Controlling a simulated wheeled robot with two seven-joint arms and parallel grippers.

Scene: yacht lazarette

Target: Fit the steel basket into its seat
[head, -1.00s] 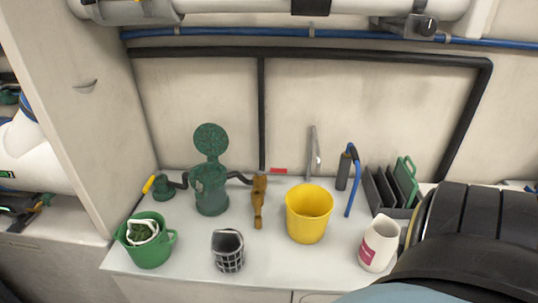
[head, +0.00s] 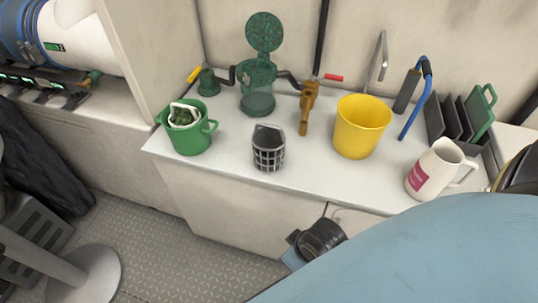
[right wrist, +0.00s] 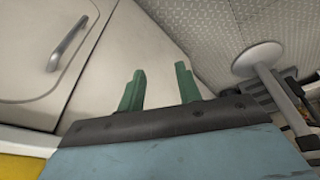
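The steel basket (head: 268,152), a grey mesh cup with a slanted, raised rim, stands upright on the white counter in the head view. Behind it stands a green strainer housing (head: 257,98) with its round lid (head: 263,32) tipped up. This looks like the seat, but its inside is hard to make out. My right gripper (right wrist: 160,80) shows in the right wrist view with two green fingers apart and nothing between them. It is in front of the cabinet, away from the basket. My left gripper is in no view.
A green bucket (head: 190,137) with something white-rimmed inside stands left of the basket. A yellow bucket (head: 362,128), a white jug (head: 432,172) and a brown valve-like part (head: 306,108) stand to the right. The counter front (head: 240,190) drops to a patterned metal floor (head: 190,262).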

